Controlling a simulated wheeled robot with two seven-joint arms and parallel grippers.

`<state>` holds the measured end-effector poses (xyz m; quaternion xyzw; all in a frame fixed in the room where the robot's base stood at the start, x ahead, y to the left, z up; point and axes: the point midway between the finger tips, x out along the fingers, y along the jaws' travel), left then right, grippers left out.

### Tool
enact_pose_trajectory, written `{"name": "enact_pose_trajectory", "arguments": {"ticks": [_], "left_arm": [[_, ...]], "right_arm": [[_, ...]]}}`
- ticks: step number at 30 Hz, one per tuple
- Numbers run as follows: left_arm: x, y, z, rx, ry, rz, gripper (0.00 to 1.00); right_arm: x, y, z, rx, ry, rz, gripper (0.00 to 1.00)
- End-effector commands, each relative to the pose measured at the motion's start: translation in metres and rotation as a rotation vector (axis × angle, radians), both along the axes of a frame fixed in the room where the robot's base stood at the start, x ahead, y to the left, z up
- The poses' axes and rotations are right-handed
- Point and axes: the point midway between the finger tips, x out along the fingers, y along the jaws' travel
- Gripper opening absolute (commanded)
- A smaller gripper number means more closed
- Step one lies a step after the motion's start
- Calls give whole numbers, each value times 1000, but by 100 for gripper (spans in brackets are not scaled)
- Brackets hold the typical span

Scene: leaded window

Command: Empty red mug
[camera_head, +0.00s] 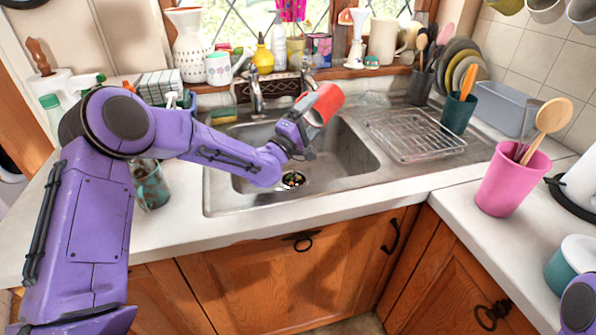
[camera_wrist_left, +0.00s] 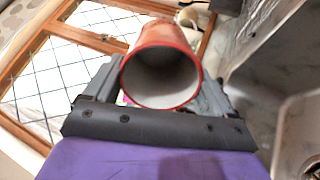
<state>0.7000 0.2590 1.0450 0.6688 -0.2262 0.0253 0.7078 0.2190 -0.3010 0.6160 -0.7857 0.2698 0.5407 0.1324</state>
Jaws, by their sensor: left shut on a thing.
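The red mug (camera_head: 322,103) is held by my left gripper (camera_head: 305,125) above the sink (camera_head: 350,150). The mug is tilted onto its side in the head view. In the left wrist view the mug (camera_wrist_left: 163,70) sits between the two grey fingers (camera_wrist_left: 160,95), and its mouth faces the camera. Its grey-white inside looks empty. My left gripper is shut on the mug. Below it, the sink's drain (camera_head: 293,180) shows small dark and coloured bits. My right gripper is not in view; only a piece of purple arm shows at the lower right.
The faucet (camera_head: 255,90) stands just behind and left of the mug. A wire rack (camera_head: 415,135) lies on the drainer to the right. A pink pot with wooden spoons (camera_head: 508,185) stands on the right counter. A mug (camera_head: 152,185) stands left of the sink, partly behind my arm.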

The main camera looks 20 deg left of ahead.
Motion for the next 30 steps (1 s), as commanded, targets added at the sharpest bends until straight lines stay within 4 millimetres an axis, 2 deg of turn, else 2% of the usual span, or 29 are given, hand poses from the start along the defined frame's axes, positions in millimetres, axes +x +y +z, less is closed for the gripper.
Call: {"name": "enact_pose_trajectory", "arguments": {"ticks": [1, 7, 18, 30], "left_arm": [[1, -1, 0, -7, -27, -2, 10], [1, -6, 17, -31, -103, -10, 10], [0, -8, 32, -52, -169, -14, 10], [0, -9, 39, -62, -204, -15, 10]], "right_arm": [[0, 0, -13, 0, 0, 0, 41], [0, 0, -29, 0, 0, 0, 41], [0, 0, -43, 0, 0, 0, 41], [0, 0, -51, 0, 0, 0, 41]]}}
